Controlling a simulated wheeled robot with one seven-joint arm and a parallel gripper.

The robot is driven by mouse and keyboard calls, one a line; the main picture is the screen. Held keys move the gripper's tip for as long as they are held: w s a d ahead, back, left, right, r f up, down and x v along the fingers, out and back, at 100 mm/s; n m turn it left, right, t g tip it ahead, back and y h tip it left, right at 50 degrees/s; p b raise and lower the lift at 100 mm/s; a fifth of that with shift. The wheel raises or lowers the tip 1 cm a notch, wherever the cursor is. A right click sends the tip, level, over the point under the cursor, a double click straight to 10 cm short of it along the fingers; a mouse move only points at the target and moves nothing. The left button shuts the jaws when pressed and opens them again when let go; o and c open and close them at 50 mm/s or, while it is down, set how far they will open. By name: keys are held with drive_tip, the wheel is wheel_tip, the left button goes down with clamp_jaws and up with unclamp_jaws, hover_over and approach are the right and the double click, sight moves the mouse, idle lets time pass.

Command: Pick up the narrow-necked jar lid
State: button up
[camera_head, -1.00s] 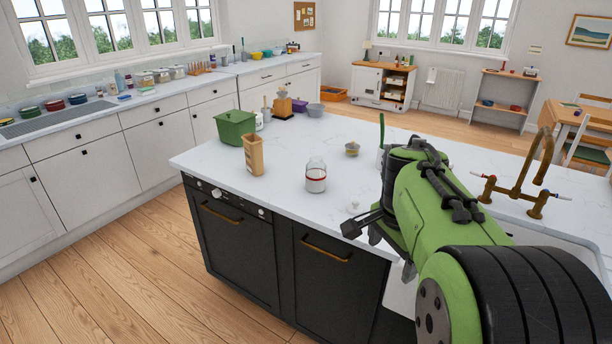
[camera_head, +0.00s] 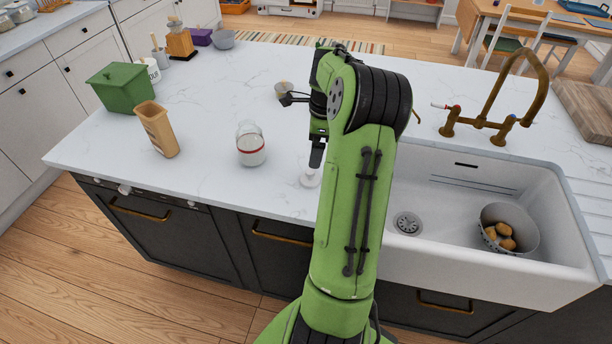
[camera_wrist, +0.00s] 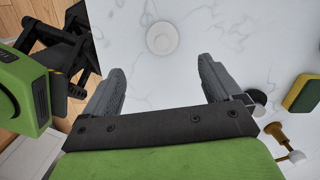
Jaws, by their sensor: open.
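A small white round lid with a knob (camera_head: 310,178) lies on the white countertop near its front edge, partly hidden by my arm. It shows as a pale disc in the wrist view (camera_wrist: 162,38), ahead of my fingertips and roughly centred between them. A clear glass jar with a red band and white contents (camera_head: 251,146) stands upright to its left. My gripper (camera_wrist: 160,75) is open and empty, pointing down over the counter. In the head view the gripper (camera_head: 317,150) is right above the lid, mostly hidden by the arm.
A tan container (camera_head: 158,130) and a green box (camera_head: 122,89) stand at left. A small bowl (camera_head: 284,91) is behind the lid. The sink (camera_head: 500,253) and brass tap (camera_head: 490,120) are at right. A green-yellow sponge (camera_wrist: 303,94) shows in the wrist view. Counter around the lid is clear.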

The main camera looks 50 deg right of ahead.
sight(310, 171)
drive_tip(key=f, duration=0.3)
drive_tip(key=w+f, duration=0.1)
drive_tip(key=f, duration=0.3)
drive_tip(key=f+b, duration=0.1)
drive_tip(key=f, duration=0.3)
drive_tip(key=shift+w+a, duration=0.2)
drive_tip(key=shift+w, duration=0.1)
drive_tip(key=shift+s+r, duration=0.1)
drive_tip(key=shift+r, duration=0.05)
drive_tip(key=shift+c, duration=0.3)
